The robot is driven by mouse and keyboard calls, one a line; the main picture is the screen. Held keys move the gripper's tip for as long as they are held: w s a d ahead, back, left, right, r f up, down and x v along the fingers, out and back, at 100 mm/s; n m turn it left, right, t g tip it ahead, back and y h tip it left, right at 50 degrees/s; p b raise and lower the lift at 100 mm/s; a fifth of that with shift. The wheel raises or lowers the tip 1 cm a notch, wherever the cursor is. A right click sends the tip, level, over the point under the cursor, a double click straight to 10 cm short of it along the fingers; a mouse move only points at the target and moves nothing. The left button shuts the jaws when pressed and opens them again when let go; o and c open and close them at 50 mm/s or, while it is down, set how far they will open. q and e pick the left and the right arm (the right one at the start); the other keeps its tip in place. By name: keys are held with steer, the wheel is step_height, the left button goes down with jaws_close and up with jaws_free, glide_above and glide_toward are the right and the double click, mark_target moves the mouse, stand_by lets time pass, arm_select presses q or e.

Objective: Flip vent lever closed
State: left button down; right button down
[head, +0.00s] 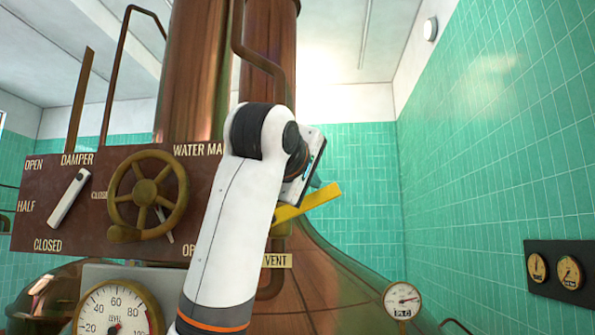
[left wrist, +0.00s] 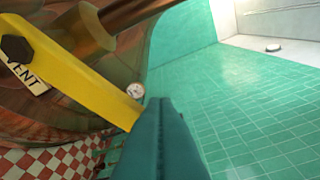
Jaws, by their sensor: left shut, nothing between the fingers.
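The yellow vent lever (head: 318,198) sticks out to the right and slightly upward beside the copper vessel, above the VENT label (head: 277,261). In the left wrist view the lever (left wrist: 75,82) runs from a dark hex bolt at the upper left down to its free end at the centre. My left gripper (head: 317,182) is just above the lever in the head view, its teal fingers shut and empty. In the left wrist view the fingers (left wrist: 160,140) overlap the lever's free end; I cannot tell whether they touch. My right gripper is not in view.
A brown panel (head: 80,215) holds the white damper handle (head: 68,199) and a brass handwheel (head: 147,195) left of my arm. A level gauge (head: 118,312) and a small dial (head: 401,300) stand lower down. Free room lies right of the lever, before the green tiled wall (head: 490,150).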

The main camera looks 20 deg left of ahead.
mark_target(324, 200)
arm_select(q)
steer(key=shift+d+f+b, duration=0.45)
steer(key=shift+d+f, duration=0.05)
steer(key=shift+f, duration=0.25)
steer(key=shift+w+d+f, duration=0.15)
steer(key=shift+f, duration=0.15)
steer(key=shift+w+d+f+b, duration=0.1)
steer(key=shift+w+f+b, duration=0.2)
steer(key=shift+f+b, duration=0.25)
steer(key=shift+d+f, duration=0.1)
steer(key=shift+b, duration=0.3)
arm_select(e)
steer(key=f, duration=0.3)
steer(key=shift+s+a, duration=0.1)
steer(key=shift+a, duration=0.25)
arm_select(q)
steer(key=shift+f, duration=0.1)
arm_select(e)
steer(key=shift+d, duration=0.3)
